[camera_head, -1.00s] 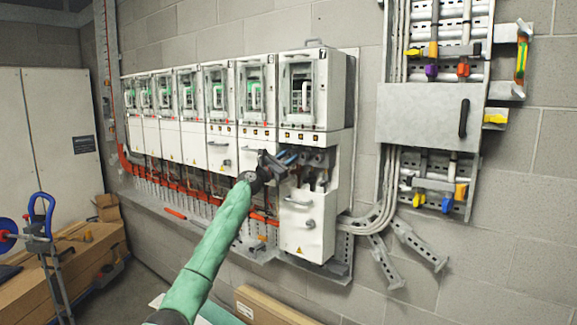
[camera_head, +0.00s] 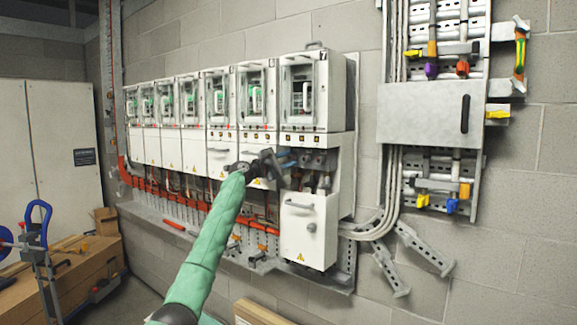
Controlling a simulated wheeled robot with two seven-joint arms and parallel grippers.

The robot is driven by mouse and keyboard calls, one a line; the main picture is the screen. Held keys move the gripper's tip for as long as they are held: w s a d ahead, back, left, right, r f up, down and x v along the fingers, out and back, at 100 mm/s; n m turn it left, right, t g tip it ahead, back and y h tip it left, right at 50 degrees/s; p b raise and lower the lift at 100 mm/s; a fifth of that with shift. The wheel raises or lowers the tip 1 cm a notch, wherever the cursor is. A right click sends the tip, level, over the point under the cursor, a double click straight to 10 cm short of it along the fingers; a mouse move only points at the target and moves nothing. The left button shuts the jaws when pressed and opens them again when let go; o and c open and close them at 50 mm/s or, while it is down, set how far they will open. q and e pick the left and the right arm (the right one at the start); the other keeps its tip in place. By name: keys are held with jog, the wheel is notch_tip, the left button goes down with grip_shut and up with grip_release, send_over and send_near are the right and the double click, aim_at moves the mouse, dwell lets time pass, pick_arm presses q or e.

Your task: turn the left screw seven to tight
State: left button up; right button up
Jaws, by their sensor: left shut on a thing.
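Drive seven (camera_head: 303,137) is the nearest cabinet, at the right end of the row. Its lower cover (camera_head: 303,240) hangs below the open terminal bay, where a few grey terminals and cable ends (camera_head: 323,170) show. My left gripper (camera_head: 284,166), on a green-sleeved arm (camera_head: 213,242) rising from the bottom, reaches into the left side of that bay. It is shut at the place of the left screw. The dark gripper hides the screw and the exact contact. My right gripper is not in view.
More drives (camera_head: 216,95) run off to the left, with orange cables (camera_head: 180,192) beneath. A wall panel with a grey door (camera_head: 425,118) and coloured-handled tools is at right. Wooden boxes (camera_head: 62,268) stand at lower left. A ledge (camera_head: 230,257) runs below the drives.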

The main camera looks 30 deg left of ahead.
pick_arm(q)
jog(key=shift+m+g, duration=0.5)
jog(key=shift+m, duration=1.1)
jog(key=shift+r+m+g, duration=0.1)
jog(key=shift+m+g, duration=0.4)
jog(key=shift+m, duration=0.3)
jog(key=shift+m+g, duration=0.5)
jog(key=shift+m, duration=0.9)
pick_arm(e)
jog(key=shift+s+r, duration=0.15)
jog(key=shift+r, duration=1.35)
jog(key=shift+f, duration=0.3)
pick_arm(q)
jog(key=o, duration=0.8)
jog(key=shift+o, duration=1)
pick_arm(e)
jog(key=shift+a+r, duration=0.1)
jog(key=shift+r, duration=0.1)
